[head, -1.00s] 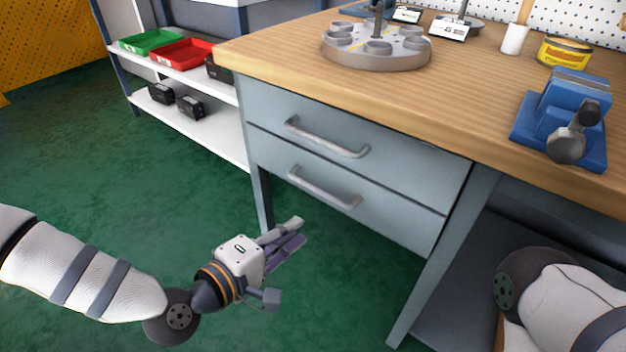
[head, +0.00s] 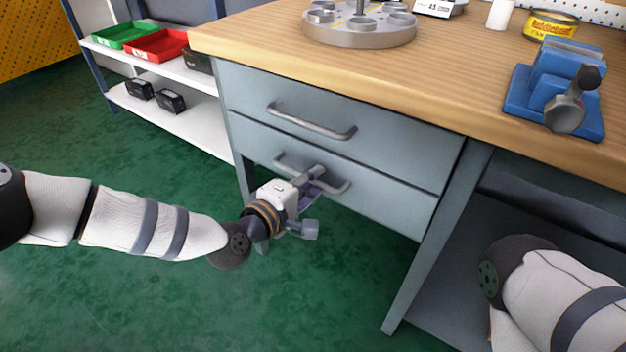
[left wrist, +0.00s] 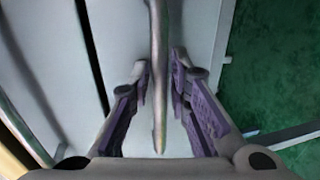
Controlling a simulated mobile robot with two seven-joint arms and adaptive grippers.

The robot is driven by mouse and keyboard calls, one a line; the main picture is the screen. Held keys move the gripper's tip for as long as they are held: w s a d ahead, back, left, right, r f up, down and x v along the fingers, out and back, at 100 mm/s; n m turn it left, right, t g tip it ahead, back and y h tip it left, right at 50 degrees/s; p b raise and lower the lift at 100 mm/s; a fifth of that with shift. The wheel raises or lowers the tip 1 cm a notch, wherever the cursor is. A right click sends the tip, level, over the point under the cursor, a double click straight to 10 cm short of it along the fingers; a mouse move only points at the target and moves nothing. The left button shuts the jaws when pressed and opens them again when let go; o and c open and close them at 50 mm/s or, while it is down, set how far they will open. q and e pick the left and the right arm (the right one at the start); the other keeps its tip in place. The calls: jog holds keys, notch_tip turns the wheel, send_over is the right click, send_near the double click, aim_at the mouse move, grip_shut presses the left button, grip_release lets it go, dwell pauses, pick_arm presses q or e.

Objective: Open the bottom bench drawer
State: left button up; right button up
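The bottom bench drawer (head: 385,205) is the lower of two grey drawers under the wooden bench top, and it is closed. Its bar handle (head: 333,187) also shows in the left wrist view (left wrist: 159,75), running lengthwise between the fingers. My left gripper (head: 314,180) is at this handle. In the left wrist view my left gripper (left wrist: 160,85) is open, with one purple-padded finger on each side of the bar and gaps visible. My right arm shows at the lower right in the head view, but its gripper is out of view.
The top drawer handle (head: 310,122) sticks out just above. A bench leg (head: 432,240) stands right of the drawers. A blue vise (head: 560,90) sits on the bench top (head: 460,90). A white shelf (head: 160,120) stands at the left. The green floor before the drawers is clear.

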pick_arm(q)
grip_shut()
